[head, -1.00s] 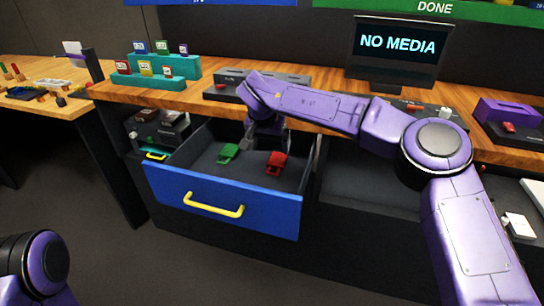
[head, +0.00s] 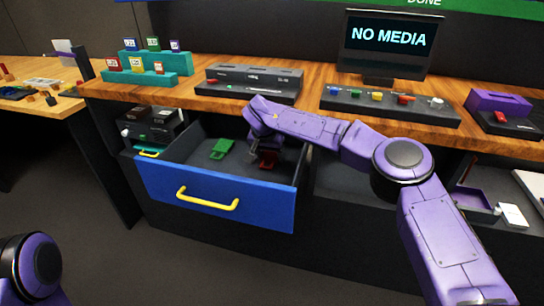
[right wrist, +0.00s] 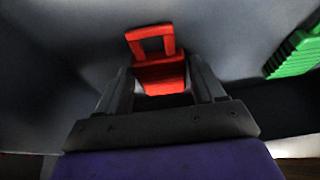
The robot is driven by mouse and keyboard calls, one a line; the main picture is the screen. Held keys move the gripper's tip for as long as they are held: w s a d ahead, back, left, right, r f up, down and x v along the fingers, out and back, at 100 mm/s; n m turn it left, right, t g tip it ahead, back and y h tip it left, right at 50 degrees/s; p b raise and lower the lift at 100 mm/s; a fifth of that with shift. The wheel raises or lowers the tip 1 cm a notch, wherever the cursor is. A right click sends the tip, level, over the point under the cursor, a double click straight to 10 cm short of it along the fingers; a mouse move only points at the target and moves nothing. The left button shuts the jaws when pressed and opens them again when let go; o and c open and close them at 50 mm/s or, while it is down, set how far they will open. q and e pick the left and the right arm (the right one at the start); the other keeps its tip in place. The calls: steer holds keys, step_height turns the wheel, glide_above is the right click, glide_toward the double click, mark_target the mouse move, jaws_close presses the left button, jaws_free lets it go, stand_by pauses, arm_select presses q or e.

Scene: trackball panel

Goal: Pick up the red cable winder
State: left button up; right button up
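The red cable winder (head: 268,160) lies in the open blue-fronted drawer (head: 215,200), partly covered by my right gripper (head: 259,153) in the head view. In the right wrist view, the red winder (right wrist: 160,72) lies between the two fingers of the right gripper (right wrist: 160,75). The fingers stand apart on either side of it, with narrow gaps showing. Contact is not clear. My left gripper is out of view; only part of the left arm shows at bottom left.
A green winder (head: 221,149) lies to the left in the same drawer and shows at the right wrist view's edge (right wrist: 293,54). The drawer walls and the wooden counter edge (head: 200,98) are close to my right arm. A button panel (head: 385,104) stands on the counter.

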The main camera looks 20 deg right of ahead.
steer(key=c, duration=0.6)
steer(key=shift+r, duration=0.1)
steer(key=shift+r, duration=0.3)
steer(key=shift+a+r, duration=0.2)
steer(key=shift+r, duration=0.05)
steer(key=a, duration=0.4)
steer(key=a+p, duration=0.1)
steer(key=a, duration=0.7)
steer(key=shift+w+a+r+p, duration=0.25)
steer(key=shift+a+r+p, duration=0.1)
steer(key=shift+a+p, duration=0.05)
step_height(320, 180, up, 13)
steer(key=p, duration=0.5)
steer(key=shift+d, duration=0.15)
